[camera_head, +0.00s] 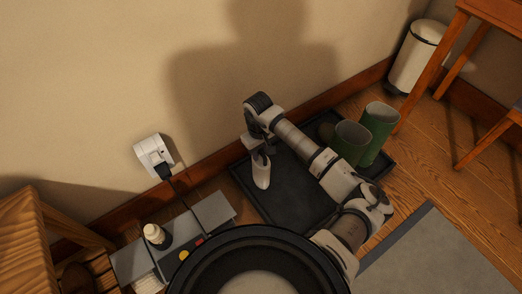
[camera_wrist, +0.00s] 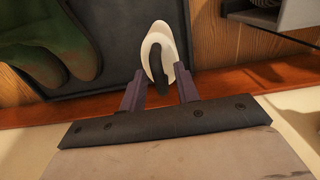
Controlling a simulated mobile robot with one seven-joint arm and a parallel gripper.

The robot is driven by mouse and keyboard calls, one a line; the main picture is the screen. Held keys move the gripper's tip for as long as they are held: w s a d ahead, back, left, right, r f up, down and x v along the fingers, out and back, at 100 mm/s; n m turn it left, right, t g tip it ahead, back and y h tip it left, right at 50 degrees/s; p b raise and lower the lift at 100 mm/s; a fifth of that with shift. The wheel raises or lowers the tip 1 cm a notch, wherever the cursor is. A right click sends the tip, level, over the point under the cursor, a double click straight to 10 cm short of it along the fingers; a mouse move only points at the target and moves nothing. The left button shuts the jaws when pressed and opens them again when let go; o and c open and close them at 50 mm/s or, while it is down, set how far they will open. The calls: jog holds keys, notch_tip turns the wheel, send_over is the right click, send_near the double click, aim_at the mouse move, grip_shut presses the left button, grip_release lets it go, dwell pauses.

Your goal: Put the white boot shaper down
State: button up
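The white boot shaper (camera_head: 261,172) is in the black tray (camera_head: 290,205) near its left side in the head view, directly below my gripper (camera_head: 258,149). In the wrist view the shaper (camera_wrist: 160,42) shows as a white oval with a dark handle-like part, just beyond my gripper (camera_wrist: 160,72). My two fingers are spread apart, one on each side of the shaper's near end, with gaps beside the dark part. Whether the shaper rests fully on the tray is hard to tell.
Green boots (camera_head: 364,138) stand at the tray's right end, beside my arm. A grey box with a bottle (camera_head: 157,236) is left of the tray. A wall socket with a plug (camera_head: 154,156) is behind. A white bin (camera_head: 417,55) and a wooden stool are at right.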

jog(key=shift+r, duration=0.15)
notch_tip(320, 180, up, 12)
jog(key=p, duration=0.3)
jog(key=shift+a, duration=0.2)
jog(key=shift+w, duration=0.1)
